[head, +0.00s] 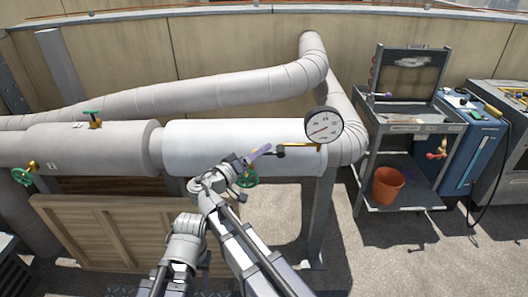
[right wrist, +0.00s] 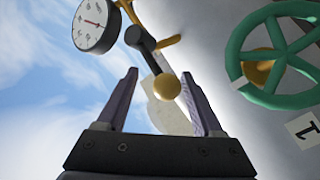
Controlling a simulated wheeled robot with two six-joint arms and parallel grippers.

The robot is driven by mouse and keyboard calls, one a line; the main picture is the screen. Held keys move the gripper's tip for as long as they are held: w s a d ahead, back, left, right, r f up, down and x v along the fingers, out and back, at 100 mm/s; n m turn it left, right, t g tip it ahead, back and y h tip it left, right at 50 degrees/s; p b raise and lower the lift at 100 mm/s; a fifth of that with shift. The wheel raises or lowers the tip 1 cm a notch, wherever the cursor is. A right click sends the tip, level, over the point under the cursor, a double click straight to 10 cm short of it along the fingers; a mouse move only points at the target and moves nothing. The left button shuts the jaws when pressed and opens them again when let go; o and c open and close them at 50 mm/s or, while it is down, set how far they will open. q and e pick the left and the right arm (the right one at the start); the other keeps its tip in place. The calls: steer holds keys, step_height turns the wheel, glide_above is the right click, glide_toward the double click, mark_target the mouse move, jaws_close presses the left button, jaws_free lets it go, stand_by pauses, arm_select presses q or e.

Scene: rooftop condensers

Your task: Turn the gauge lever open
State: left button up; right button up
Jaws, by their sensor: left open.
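The gauge lever (right wrist: 147,52) is a dark bar with a yellow ball end; its black pivot is beside the yellow pipe under the round white gauge (head: 324,125). In the head view the lever (head: 270,154) points left from its pivot. The gauge (right wrist: 95,22) is at the upper left in the right wrist view. My right gripper (right wrist: 166,75) is open, with the ball end between its fingertips in that picture and gaps on both sides. In the head view my right gripper (head: 257,156) is just left of the lever.
A green handwheel (right wrist: 275,55) is close to my right gripper. A wooden crate (head: 110,235) is below. A cart (head: 405,128) with an orange bucket (head: 388,184) stands right. Open floor lies in front.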

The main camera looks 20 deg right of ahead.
steer(key=shift+w+a, duration=0.5)
steer(key=shift+a, duration=0.05)
steer(key=c, duration=0.7)
steer(key=shift+s, duration=0.1)
jaws_close()
steer(key=shift+s+d, duration=0.1)
steer(key=shift+s, duration=0.1)
